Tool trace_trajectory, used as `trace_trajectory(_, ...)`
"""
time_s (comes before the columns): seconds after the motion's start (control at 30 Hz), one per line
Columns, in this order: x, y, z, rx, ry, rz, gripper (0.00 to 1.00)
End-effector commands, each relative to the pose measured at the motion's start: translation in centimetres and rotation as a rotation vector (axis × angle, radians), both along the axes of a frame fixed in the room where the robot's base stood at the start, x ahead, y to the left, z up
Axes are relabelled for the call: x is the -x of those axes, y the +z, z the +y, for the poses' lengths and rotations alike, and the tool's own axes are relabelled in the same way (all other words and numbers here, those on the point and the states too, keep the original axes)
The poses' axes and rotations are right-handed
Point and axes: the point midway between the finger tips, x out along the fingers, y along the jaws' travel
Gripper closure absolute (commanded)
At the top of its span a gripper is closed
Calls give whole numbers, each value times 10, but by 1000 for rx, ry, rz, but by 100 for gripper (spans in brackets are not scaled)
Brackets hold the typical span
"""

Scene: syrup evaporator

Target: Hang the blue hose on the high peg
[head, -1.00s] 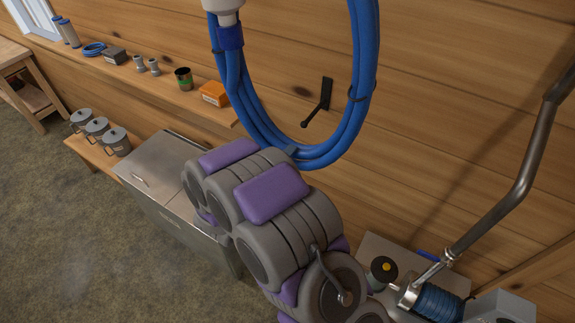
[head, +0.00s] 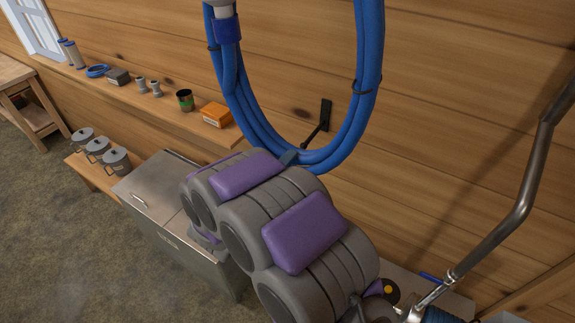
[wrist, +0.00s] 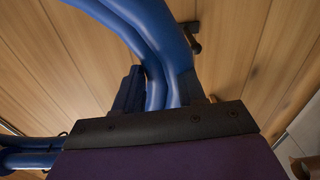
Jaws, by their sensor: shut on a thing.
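The blue hose (head: 367,60) is a large coil bound with black ties, with a white end fitting at its upper left. The top of the coil is out of view. My gripper (head: 289,157) is shut on the bottom of the coil. In the wrist view the blue hose (wrist: 155,50) runs between the dark fingers (wrist: 157,90). A black peg (head: 325,116) on the plank wall shows through the coil's opening, near its lower right inside edge. Its lower end is partly hidden by the hose. I cannot tell whether hose and peg touch.
A wall shelf (head: 145,95) at left carries an orange box (head: 215,115), a dark cup (head: 185,99) and smaller items. Below it stand a metal cabinet (head: 160,195) and several grey lidded pots (head: 98,147). A bent metal pipe (head: 527,180) rises at right.

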Motion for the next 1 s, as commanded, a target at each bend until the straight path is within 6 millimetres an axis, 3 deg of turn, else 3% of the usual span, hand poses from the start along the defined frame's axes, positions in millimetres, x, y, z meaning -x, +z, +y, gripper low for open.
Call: trace_trajectory(1.0,3,118,1,-4,1,-9,100)
